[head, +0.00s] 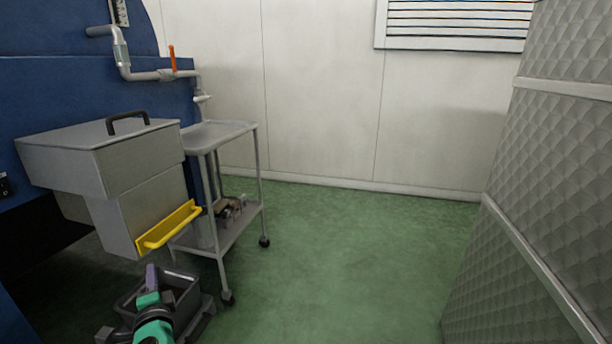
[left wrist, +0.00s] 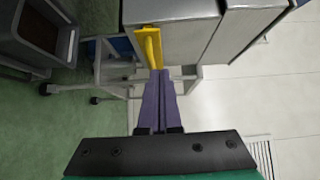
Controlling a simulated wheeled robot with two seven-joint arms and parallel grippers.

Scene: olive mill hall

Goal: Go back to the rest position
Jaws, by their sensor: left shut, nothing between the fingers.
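My left gripper (head: 151,270) is low at the bottom left of the head view, with purple fingers and teal parts. It is in front of a dark grey bin and below a yellow handle (head: 168,225). In the left wrist view its purple fingers (left wrist: 158,72) are together with nothing between them. The yellow handle (left wrist: 150,47) shows just beyond the fingertips there; I cannot tell the exact gap. My right gripper is in neither view.
A grey lidded metal box (head: 100,160) on a blue machine (head: 60,90) carries the yellow handle. A wheeled cart (head: 222,132) stands beside it. The dark bin (head: 185,290) is on the floor. A quilted metal wall (head: 560,170) is at right. Green floor (head: 350,270) between is clear.

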